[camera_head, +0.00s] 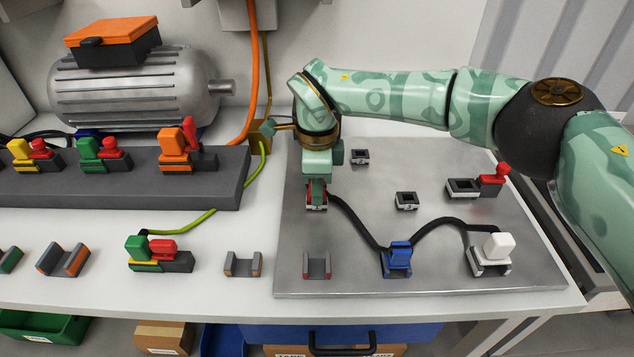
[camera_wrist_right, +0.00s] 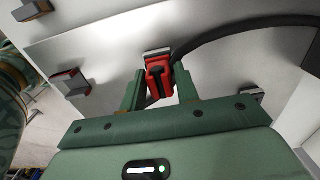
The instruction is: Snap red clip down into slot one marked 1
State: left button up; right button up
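My right gripper (camera_head: 316,184) points down over the back left part of the grey metal plate (camera_head: 350,235). Its green fingers are closed on both sides of the red clip (camera_wrist_right: 158,80), which shows between them in the right wrist view. In the head view only a little of the red clip (camera_head: 316,194) shows below the fingers. A small pale-edged slot block (camera_head: 316,207) is directly under the clip; I cannot tell whether the clip is seated in it. The number on this block is not readable. My left gripper is not in view.
A black cable (camera_head: 360,225) runs from the clip to a blue clip (camera_head: 398,258) and on to a white clip (camera_head: 492,250). Empty dark slot blocks (camera_head: 406,200) stand on the plate. A red-lined holder (camera_head: 317,266) is empty. A grey rail (camera_head: 120,180) with coloured clips lies left.

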jog(key=o, duration=0.3)
